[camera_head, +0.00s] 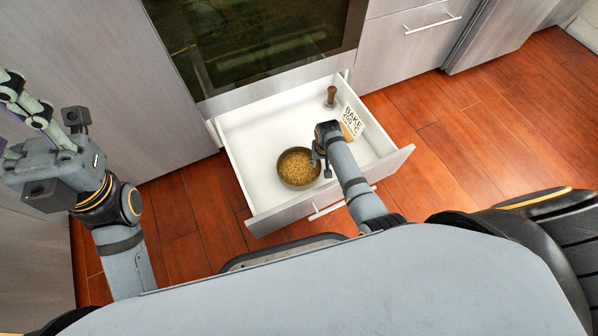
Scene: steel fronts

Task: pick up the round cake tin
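The round cake tin (298,168) sits in the open white drawer (256,132), near its front panel. It has a dark rim and a grainy golden-brown inside. My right arm reaches over the drawer front, and my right gripper (318,160) is at the tin's right edge. My wrist hides most of its fingers, so I cannot tell whether it touches or grips the tin. My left gripper (22,112) is raised at the far left, away from the drawer, with its fingers spread and empty.
A brown-handled tool (331,96) stands at the drawer's back right. A white packet with lettering (349,120) lies by the right wall, partly behind my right wrist. The oven (255,40) is above the drawer. The drawer's left half is clear.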

